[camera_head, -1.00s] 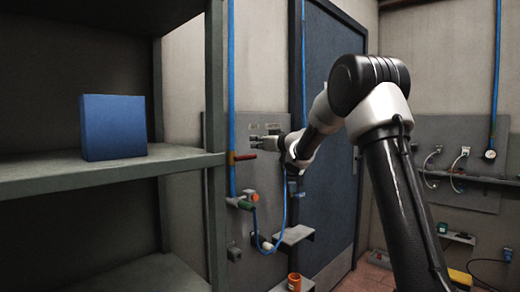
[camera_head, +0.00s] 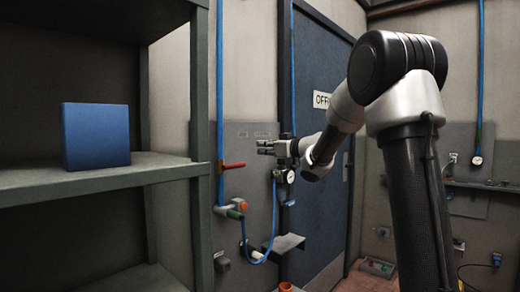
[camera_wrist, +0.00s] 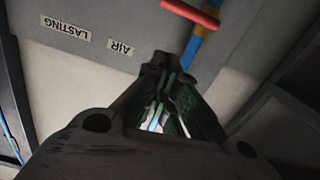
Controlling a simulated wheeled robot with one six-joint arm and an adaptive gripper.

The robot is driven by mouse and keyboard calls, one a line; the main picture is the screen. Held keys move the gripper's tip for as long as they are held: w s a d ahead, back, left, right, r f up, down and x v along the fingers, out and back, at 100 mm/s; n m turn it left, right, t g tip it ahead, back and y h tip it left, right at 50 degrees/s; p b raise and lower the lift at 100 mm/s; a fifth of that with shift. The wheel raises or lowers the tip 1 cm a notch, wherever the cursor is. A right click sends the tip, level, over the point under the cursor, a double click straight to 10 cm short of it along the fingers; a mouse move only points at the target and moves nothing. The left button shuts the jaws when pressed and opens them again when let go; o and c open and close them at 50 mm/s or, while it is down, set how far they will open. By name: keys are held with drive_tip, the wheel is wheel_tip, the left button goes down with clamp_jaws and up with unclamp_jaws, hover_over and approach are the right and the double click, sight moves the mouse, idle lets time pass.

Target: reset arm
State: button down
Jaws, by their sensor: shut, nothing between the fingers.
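My gripper (camera_head: 264,147) is shut and empty in the head view. It points left, in front of the grey wall panel and to the right of the red valve handle (camera_head: 233,166). In the wrist view my gripper (camera_wrist: 166,60) shows with its fingertips together. The red handle (camera_wrist: 190,14) lies beyond the fingertips there, on a blue pipe (camera_wrist: 205,42). The gripper looks apart from the handle. My arm stretches across the right half of the head view.
A blue box (camera_head: 96,136) stands on a grey shelf (camera_head: 120,172) at left. A blue door (camera_head: 318,62) with a sign is behind my arm. A gauge (camera_head: 290,176) and a blue hose (camera_head: 270,240) are below the gripper. A small ledge (camera_head: 284,243) juts out lower down.

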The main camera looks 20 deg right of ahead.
idle(0.3)
drive_tip(key=d+f+m+g+h, duration=0.2)
drive_tip(key=d+f+m+h, duration=0.1)
drive_tip(key=d+f+h, duration=0.55)
drive_tip(key=s+d+f+m+g+h, duration=0.1)
drive_tip(key=s+d+f+g, duration=0.1)
drive_tip(key=s+d+f, duration=0.3)
drive_tip(key=s+d+f+m+g+h, duration=0.1)
drive_tip(key=s+d+f+g, duration=0.1)
drive_tip(key=s, duration=0.5)
drive_tip(key=s+a+f+m+g, duration=0.1)
drive_tip(key=s+f+g, duration=0.15)
drive_tip(key=s, duration=0.75)
drive_tip(key=s+a+f+m+g, duration=0.1)
drive_tip(key=s+f+g, duration=0.15)
drive_tip(key=s, duration=0.75)
drive_tip(key=s+a+r+y, duration=0.1)
drive_tip(key=s+a, duration=0.2)
drive_tip(key=s, duration=0.4)
drive_tip(key=s+a+r+y, duration=0.1)
drive_tip(key=s+a, duration=0.3)
drive_tip(key=s, duration=0.3)
drive_tip(key=shift+s+r, duration=0.3)
drive_tip(key=shift+s, duration=0.1)
